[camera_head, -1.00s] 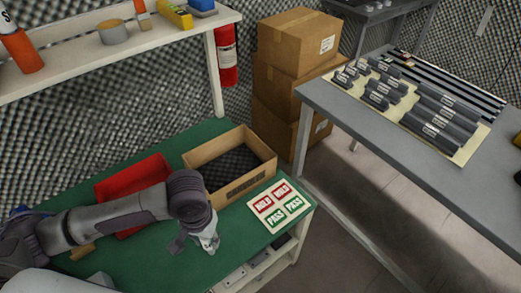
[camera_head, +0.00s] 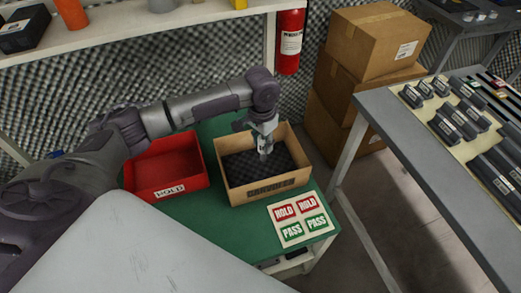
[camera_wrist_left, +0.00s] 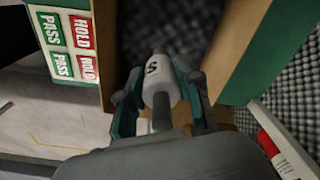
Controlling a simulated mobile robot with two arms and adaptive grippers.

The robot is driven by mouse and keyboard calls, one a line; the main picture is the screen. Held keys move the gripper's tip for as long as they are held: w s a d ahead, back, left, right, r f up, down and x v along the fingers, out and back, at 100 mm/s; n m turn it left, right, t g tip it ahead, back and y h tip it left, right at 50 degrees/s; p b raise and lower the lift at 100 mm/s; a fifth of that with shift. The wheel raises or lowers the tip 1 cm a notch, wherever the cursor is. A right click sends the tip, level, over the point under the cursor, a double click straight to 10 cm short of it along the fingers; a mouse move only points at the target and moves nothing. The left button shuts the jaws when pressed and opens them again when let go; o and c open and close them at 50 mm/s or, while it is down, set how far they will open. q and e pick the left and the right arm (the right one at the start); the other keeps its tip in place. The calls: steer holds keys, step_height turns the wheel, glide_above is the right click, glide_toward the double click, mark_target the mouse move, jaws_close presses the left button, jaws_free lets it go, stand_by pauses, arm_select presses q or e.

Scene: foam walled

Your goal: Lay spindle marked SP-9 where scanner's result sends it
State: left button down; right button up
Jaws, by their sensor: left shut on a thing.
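My left gripper (camera_head: 264,143) is over the tan open box (camera_head: 272,190), which has a dark padded inside and a label on its front that I cannot read surely. In the left wrist view the gripper (camera_wrist_left: 163,98) is shut on a pale spindle (camera_wrist_left: 157,76) with a grey shaft. Only an "S" shows on its end, so the full marking is hidden. The red tray (camera_head: 168,190), labelled HOLD, stands left of the box and looks empty. I cannot make out a scanner. My right gripper is not in view.
A card (camera_head: 300,219) with two red HOLD and two green PASS labels lies on the green bench top (camera_head: 217,227) before the box. Cartons (camera_head: 372,45) stand behind. A grey table (camera_head: 405,165) at right bears a rack of dark labelled blocks.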

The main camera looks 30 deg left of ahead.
mark_target(260, 149)
arm_select(q)
steer(key=shift+w+a+f, duration=0.35)
steer(key=shift+a+f, duration=0.05)
steer(key=shift+a, duration=0.2)
step_height(260, 149, down, 4)
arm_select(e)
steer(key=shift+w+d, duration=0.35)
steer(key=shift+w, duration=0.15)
arm_select(q)
steer(key=shift+f, duration=0.2)
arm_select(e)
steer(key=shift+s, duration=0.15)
arm_select(q)
steer(key=shift+f, duration=0.4)
steer(key=c, duration=0.8)
jaws_free()
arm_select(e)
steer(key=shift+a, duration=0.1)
arm_select(q)
steer(key=shift+r, duration=0.1)
